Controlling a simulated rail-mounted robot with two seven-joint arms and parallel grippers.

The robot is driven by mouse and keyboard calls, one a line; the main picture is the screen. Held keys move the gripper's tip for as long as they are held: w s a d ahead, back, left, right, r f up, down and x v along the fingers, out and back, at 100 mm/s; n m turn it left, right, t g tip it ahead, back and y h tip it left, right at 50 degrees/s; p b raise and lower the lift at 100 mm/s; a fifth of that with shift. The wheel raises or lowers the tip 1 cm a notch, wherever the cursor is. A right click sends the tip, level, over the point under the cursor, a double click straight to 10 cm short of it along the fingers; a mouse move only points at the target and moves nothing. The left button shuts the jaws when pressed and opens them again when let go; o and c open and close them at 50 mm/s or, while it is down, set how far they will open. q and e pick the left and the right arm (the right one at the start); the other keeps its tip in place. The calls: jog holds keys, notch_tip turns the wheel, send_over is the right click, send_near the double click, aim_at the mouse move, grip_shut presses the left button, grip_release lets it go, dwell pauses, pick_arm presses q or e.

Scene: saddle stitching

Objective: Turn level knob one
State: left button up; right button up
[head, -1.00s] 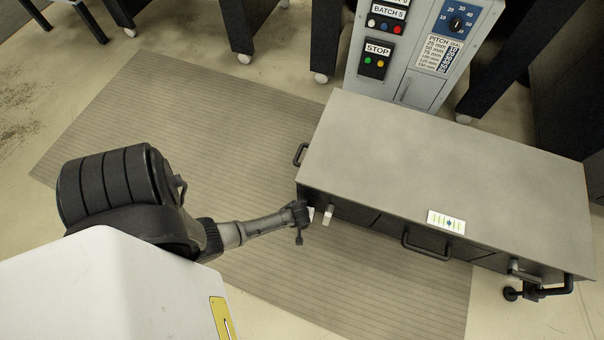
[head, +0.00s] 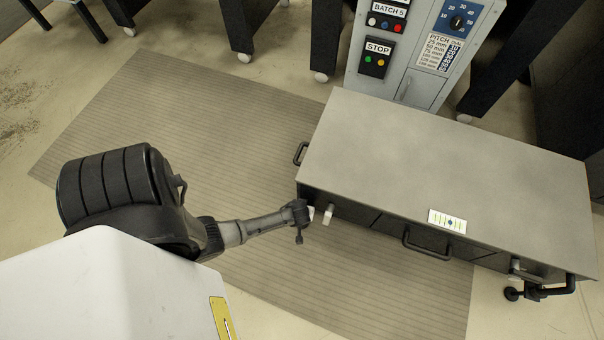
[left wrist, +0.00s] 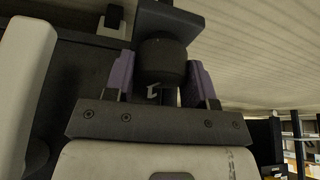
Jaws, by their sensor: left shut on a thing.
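A dark round knob (left wrist: 163,62) is between the purple-padded fingers of my left gripper (left wrist: 158,80) in the left wrist view. The gripper is shut on it, with one pad on each side. In the head view my left arm reaches to the left front corner of a grey-topped cabinet (head: 440,170). The fingers and the held knob cannot be made out there. A white level gauge (head: 447,222) with green lines and a blue mark sits on the cabinet's front edge. Another black knob (head: 512,294) shows low at the right front corner. My right gripper is not in view.
A control panel (head: 420,60) with a STOP box and a blue dial stands behind the cabinet. Black handles stick out at the cabinet's front (head: 425,246) and left side (head: 299,153). A ribbed mat (head: 190,120) lies on the floor, mostly clear.

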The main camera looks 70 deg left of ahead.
pick_arm(q)
jog(key=m+p, duration=0.2)
jog(key=p, duration=0.1)
jog(key=shift+r+m+t+h, duration=0.3)
jog(key=shift+t+h, duration=0.1)
jog(key=shift+f+m+p, duration=0.1)
jog(key=shift+m+p, duration=0.25)
jog(key=shift+m, duration=0.05)
jog(key=shift+f+m+t, duration=0.15)
jog(key=shift+m+t, duration=0.15)
jog(key=shift+m, duration=0.3)
jog(key=o, duration=0.9)
